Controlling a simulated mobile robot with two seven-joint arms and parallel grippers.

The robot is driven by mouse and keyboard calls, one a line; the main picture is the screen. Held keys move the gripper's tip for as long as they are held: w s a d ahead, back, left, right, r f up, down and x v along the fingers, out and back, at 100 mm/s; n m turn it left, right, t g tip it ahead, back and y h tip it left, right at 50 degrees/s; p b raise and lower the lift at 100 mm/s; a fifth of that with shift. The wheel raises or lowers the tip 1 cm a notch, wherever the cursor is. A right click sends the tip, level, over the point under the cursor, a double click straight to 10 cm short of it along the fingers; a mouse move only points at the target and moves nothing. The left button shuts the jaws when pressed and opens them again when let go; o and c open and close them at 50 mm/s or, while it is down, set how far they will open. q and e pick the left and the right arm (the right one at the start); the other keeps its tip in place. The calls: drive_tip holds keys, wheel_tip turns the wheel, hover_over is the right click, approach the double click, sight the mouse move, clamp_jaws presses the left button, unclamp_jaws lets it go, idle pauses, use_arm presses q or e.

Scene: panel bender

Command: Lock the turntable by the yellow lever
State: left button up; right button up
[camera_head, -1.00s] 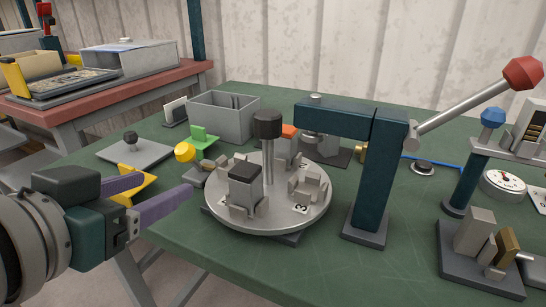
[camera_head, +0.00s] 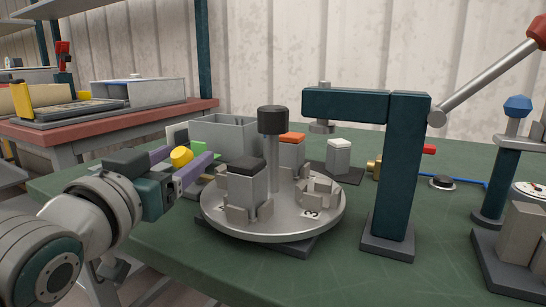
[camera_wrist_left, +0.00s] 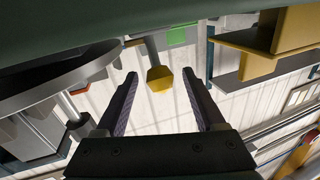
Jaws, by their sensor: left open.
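The round grey turntable (camera_head: 325,220) stands on the green bench and carries several grey fixtures and a central post with a black knob (camera_head: 272,120). The yellow lever's knob (camera_head: 181,157) is left of the turntable. My left gripper (camera_head: 198,152), with purple fingers, is open around this knob. In the left wrist view the yellow knob (camera_wrist_left: 160,79) lies between the two open fingertips (camera_wrist_left: 160,73), with a visible gap on each side; its grey rod runs up from it. The turntable's rim (camera_wrist_left: 75,72) shows at the left there. My right gripper is not in view.
A dark teal press frame (camera_head: 394,165) with a long red-knobbed handle stands right of the turntable. A grey bin (camera_head: 245,135) is behind the lever. A block with an orange top (camera_head: 291,150) and one with a white top (camera_head: 338,156) stand near the turntable.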

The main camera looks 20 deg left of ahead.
use_arm(q)
drive_tip(key=shift+w+a, duration=0.1)
drive_tip(key=shift+w, duration=0.45)
clamp_jaws()
idle(1.1)
